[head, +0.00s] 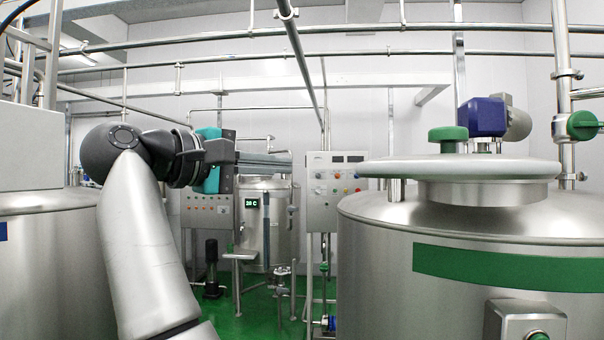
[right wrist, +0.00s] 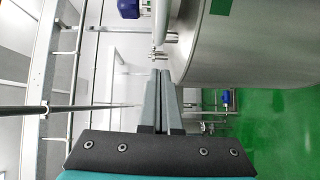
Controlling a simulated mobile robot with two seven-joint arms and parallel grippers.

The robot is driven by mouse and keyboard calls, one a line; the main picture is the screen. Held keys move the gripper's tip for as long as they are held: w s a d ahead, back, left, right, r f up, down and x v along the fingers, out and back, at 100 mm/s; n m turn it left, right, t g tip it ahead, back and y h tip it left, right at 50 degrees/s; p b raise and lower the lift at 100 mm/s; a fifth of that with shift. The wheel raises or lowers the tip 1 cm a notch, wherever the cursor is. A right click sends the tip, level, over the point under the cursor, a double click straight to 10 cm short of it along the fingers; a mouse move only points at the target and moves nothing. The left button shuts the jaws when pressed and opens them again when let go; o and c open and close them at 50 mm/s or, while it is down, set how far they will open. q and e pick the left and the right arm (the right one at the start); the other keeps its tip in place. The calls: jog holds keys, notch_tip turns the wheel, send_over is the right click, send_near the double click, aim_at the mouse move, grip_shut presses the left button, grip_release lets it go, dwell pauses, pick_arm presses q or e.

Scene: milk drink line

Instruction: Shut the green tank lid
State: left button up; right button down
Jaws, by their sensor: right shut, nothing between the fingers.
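The green tank (head: 470,285) stands at the right of the head view, a steel tank with a green band. Its round pale lid (head: 400,168) lies roughly level over the collar (head: 485,192), overhanging it more on the left. A green knob (head: 448,134) is on top. I cannot tell whether the lid is fully seated. My right gripper (head: 286,160) is shut and empty, pointing right, left of the lid and apart from it in the picture. Its closed fingers (right wrist: 165,76) show in the right wrist view beside the tank wall (right wrist: 265,45). My left gripper is not in view.
A blue motor (head: 482,117) stands behind the lid. A control box (head: 335,190) and a smaller tank (head: 267,215) are further back. Another steel tank (head: 50,265) is at the left. Pipes cross overhead. Green floor shows between the tanks.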

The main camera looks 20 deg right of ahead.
jog(key=p, duration=0.2)
send_near(359, 170)
jog(key=w+d, duration=0.2)
jog(key=w, duration=0.2)
jog(key=shift+s+d+f, duration=0.1)
jog(key=shift+s+d, duration=0.45)
jog(key=shift+d, duration=0.3)
jog(key=shift+s+d, duration=0.5)
jog(key=shift+d, duration=0.3)
jog(key=shift+d, duration=0.1)
